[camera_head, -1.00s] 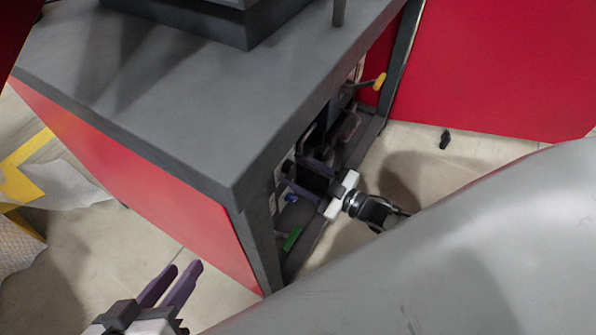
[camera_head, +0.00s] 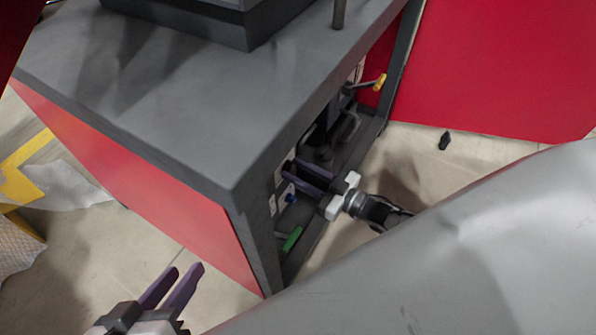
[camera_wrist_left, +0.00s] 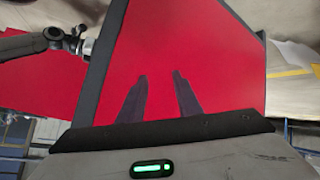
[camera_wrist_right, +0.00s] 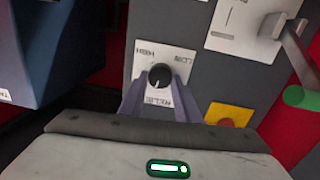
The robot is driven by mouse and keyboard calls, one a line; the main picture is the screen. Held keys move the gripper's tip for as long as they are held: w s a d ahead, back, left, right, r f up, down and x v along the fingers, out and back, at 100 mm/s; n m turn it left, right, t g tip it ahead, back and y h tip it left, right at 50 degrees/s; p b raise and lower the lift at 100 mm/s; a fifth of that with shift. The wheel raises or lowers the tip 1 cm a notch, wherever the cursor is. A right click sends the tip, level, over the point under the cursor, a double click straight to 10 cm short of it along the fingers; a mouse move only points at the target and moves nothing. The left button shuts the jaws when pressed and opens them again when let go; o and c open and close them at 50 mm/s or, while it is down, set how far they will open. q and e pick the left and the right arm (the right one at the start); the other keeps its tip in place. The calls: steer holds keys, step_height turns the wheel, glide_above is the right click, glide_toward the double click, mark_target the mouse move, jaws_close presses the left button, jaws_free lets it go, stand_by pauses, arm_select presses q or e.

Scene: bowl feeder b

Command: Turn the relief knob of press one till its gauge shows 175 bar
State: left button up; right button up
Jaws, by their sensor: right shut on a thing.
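The relief knob (camera_wrist_right: 160,74) is a round black knob on a white plate (camera_wrist_right: 152,102) lettered HIGH, LOW and, partly covered, RELIEF. My right gripper (camera_wrist_right: 160,72) has its purple fingers on both sides of the knob and is shut on it. In the head view my right gripper (camera_head: 288,168) reaches into the open side of the grey and red press cabinet (camera_head: 180,110). My left gripper (camera_head: 187,268) is open and empty beside the cabinet's red side, also in the left wrist view (camera_wrist_left: 160,80). I see no readable gauge in any view.
Near the knob, the right wrist view shows a red button on a yellow plate (camera_wrist_right: 240,116), a lever plate (camera_wrist_right: 240,24), a green grip (camera_wrist_right: 294,96) and a dark blue box (camera_wrist_right: 70,50). A yellow handle (camera_head: 380,80) sticks out of the cabinet. A small black object (camera_head: 444,140) lies on the floor.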

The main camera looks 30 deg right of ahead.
steer(key=m, duration=0.4)
steer(key=shift+d+m, duration=0.15)
steer(key=shift+m, duration=0.15)
steer(key=m, duration=0.2)
steer(key=shift+m+g, duration=0.3)
steer(key=m+b, duration=0.1)
steer(key=m, duration=0.1)
steer(key=shift+f+m, duration=0.1)
steer(key=shift+m, duration=0.3)
arm_select(q)
steer(key=shift+w+d+r, duration=0.1)
steer(key=shift+d+r, duration=0.15)
steer(key=shift+r, duration=0.4)
arm_select(e)
steer(key=shift+w+d+m+y, duration=0.1)
steer(key=shift+m+y, duration=0.2)
steer(key=shift+m, duration=0.4)
arm_select(q)
steer(key=shift+f, duration=0.15)
arm_select(e)
steer(key=o, duration=1)
steer(key=shift+o, duration=0.2)
